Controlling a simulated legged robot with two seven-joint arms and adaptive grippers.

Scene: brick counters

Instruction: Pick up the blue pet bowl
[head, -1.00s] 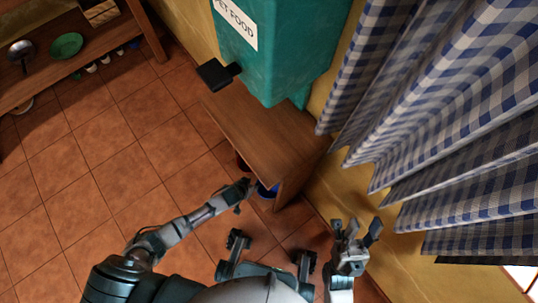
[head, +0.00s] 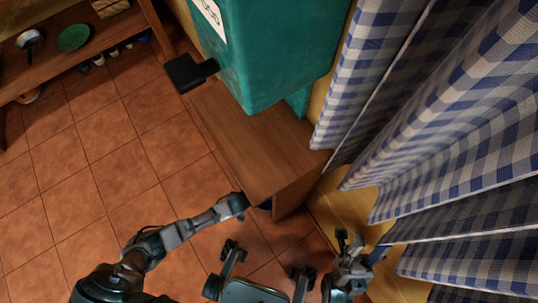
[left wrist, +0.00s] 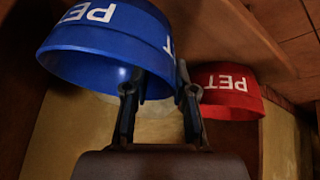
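The blue pet bowl (left wrist: 105,40) fills the upper left of the left wrist view, where its white "PET" lettering appears upside down. My left gripper (left wrist: 157,85) is open, its fingers apart on either side of the bowl's right-hand wall. I cannot tell whether they touch it. In the head view my left gripper (head: 240,202) reaches the edge of the low wooden unit (head: 250,145), and only a dark blue sliver of the bowl (head: 265,205) shows under it. My right gripper (head: 360,246) is open and empty near the yellow wall.
A red pet bowl (left wrist: 228,90) sits close to the right of the blue one. A teal pet food container (head: 270,50) stands on the wooden unit. Checkered curtains (head: 430,120) hang at right. A wooden shelf (head: 75,50) with a green plate (head: 73,37) is far left. Tiled floor is clear between.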

